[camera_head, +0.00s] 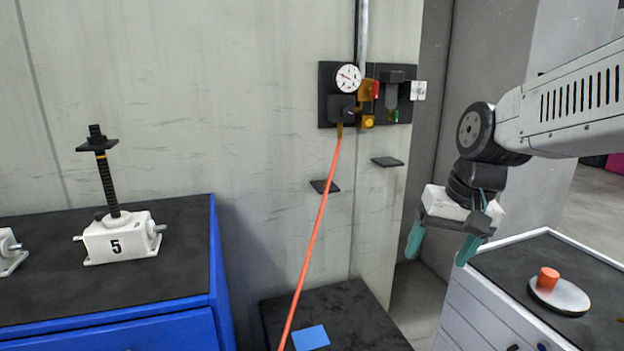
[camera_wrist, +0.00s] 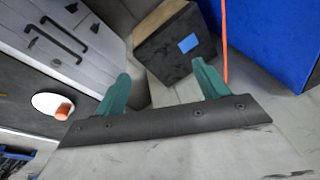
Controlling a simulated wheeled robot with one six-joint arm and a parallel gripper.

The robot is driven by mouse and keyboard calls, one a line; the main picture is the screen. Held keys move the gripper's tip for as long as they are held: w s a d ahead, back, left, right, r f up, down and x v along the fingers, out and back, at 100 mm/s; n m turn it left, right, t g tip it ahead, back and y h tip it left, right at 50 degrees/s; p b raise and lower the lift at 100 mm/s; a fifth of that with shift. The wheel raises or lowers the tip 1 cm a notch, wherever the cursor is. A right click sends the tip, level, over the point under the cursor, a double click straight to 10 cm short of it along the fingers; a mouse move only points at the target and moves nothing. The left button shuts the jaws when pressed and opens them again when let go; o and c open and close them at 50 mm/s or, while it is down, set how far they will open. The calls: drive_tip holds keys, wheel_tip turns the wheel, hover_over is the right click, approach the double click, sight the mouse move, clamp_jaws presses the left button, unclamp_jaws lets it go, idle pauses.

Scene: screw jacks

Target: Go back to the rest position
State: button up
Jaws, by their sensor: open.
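My gripper (camera_head: 438,246) hangs from my arm at the right of the head view, pointing down. Its two teal fingers are apart with nothing between them. In the wrist view the gripper (camera_wrist: 160,84) also shows its fingers spread and empty. It is in the air, left of and above the white cabinet (camera_head: 485,312), and touches nothing that I can see.
A screw jack marked 5 (camera_head: 118,240) stands on the blue cabinet (camera_head: 110,333). An orange hose (camera_head: 318,225) hangs from the wall gauge panel (camera_head: 347,85). A low black-topped stand (camera_head: 365,318) bears a blue square (camera_head: 310,338). An orange cylinder (camera_head: 547,278) sits on a white disc (camera_head: 566,298).

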drive_tip(key=s+d+f+h, duration=0.1)
drive_tip(key=s+d, duration=0.1)
drive_tip(key=s, duration=0.8)
drive_tip(key=s+d+f+n, duration=0.1)
drive_tip(key=s+d, duration=0.2)
drive_tip(key=s, duration=0.7)
drive_tip(key=shift+g+h, duration=0.3)
drive_tip(key=shift+h, duration=0.1)
